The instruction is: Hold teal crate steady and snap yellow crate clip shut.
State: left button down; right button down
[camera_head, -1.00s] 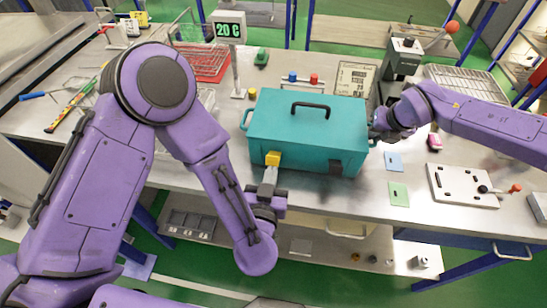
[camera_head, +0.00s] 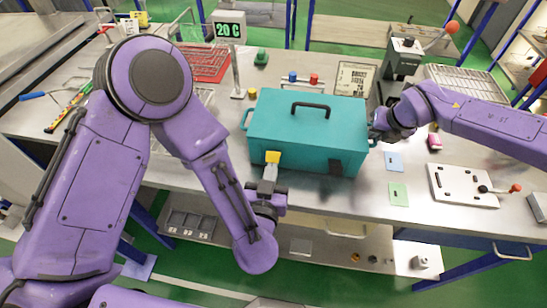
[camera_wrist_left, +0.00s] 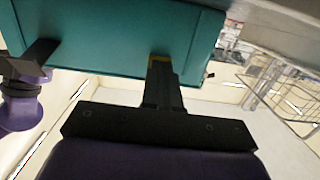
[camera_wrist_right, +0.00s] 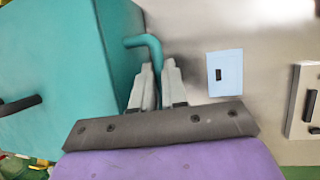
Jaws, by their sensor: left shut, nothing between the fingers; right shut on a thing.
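The teal crate (camera_head: 305,135) stands on the metal workbench with its lid down and a black handle on top. The yellow clip (camera_head: 273,158) is on its front face, left of centre, and is partly hidden by my gripper in the left wrist view (camera_wrist_left: 158,60). My left gripper (camera_head: 268,177) is shut and empty, its fingertips at the clip from the front. A dark clip (camera_head: 335,167) sits on the front face at the right. My right gripper (camera_wrist_right: 155,85) is shut on the teal side handle (camera_wrist_right: 146,42) at the crate's right end.
Blue (camera_head: 394,161) and green (camera_head: 398,194) cards and a white plate (camera_head: 462,186) lie right of the crate. A sign reading 20 C (camera_head: 229,30), a red rack (camera_head: 203,62) and a lever press (camera_head: 403,58) stand behind. The bench's front edge is close before the crate.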

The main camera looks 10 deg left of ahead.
aim_at(273, 158)
pick_arm(q)
jog(key=shift+w+r, duration=0.35)
jog(key=shift+r, duration=0.4)
pick_arm(e)
jog(key=shift+f, duration=0.1)
dwell(0.6)
pick_arm(q)
jog(key=shift+w+r, duration=0.5)
jog(key=shift+w, duration=0.2)
dwell(0.8)
jog(key=shift+s, duration=0.1)
jog(key=shift+s, duration=2.45)
jog(key=shift+w, duration=0.1)
